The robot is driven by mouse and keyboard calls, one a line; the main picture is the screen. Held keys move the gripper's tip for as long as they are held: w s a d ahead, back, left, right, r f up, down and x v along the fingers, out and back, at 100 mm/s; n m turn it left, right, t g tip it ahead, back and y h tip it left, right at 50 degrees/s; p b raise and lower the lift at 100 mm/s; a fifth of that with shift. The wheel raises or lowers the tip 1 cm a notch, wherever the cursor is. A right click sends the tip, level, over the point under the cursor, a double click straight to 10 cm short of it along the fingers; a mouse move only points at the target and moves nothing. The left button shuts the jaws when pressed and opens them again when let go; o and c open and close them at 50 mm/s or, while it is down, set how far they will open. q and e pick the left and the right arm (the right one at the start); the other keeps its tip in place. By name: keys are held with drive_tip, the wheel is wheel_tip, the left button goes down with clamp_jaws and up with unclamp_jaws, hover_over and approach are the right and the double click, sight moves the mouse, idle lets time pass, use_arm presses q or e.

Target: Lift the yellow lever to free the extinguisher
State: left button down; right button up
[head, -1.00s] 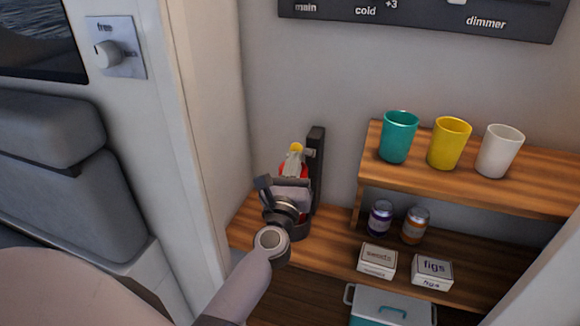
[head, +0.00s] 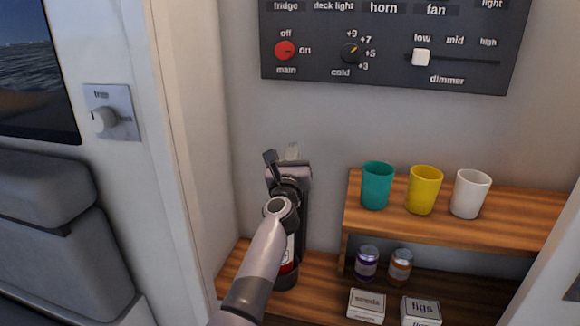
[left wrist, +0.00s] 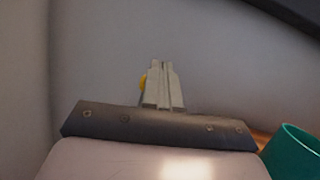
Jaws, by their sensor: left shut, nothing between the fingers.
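The extinguisher (head: 287,268) stands on the lower wooden shelf, its red body and pale label mostly hidden behind my left arm. A dark upright bracket (head: 303,215) shows beside it. In the left wrist view the closed fingers (left wrist: 162,85) stand together. A small bit of the yellow lever (left wrist: 143,83) shows just left of them, mostly hidden behind them; I cannot tell whether they touch. The lever is hidden in the head view. My right gripper is not in view.
Teal (head: 377,186), yellow (head: 425,190) and white (head: 471,194) cups stand on the upper shelf to the right. Cans and small boxes sit below. A dark switch panel (head: 390,85) is on the wall above; a white door post (head: 180,150) is at left.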

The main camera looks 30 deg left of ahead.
use_arm(q)
drive_tip(key=shift+w+a+r, duration=0.15)
drive_tip(key=shift+w+r, duration=0.05)
drive_tip(key=shift+w, duration=0.35)
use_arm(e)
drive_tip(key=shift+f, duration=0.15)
